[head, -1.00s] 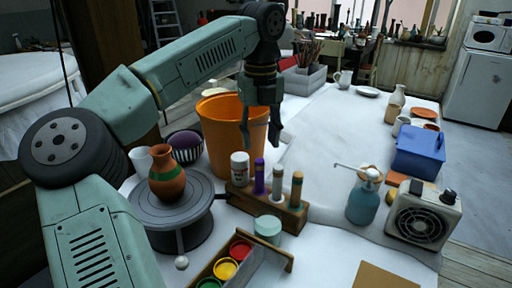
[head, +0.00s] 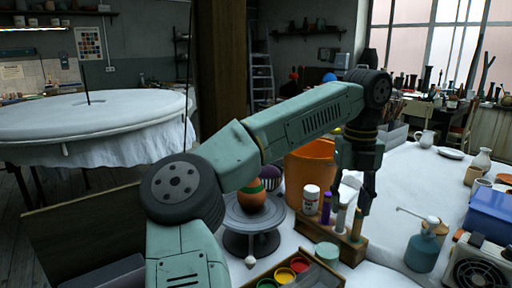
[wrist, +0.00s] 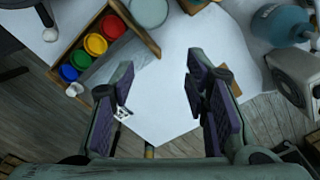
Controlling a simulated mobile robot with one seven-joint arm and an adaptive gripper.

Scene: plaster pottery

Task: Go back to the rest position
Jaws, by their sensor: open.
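My gripper (head: 366,205) hangs at the end of my bent arm, above the white-covered table, in the head view. It is in front of the orange bucket (head: 312,165) and close to the wooden rack of tubes (head: 347,247). In the wrist view my gripper (wrist: 158,95) shows its two purple-padded fingers spread wide apart. Nothing is between them; white table covering and its edge lie below.
A vase (head: 251,196) stands on a turntable (head: 238,223). Paint pots (wrist: 95,44) sit in a wooden tray. A spray bottle (head: 424,246), blue box (head: 490,212) and heater (head: 476,264) are on the right. Bare white table lies between rack and bottle.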

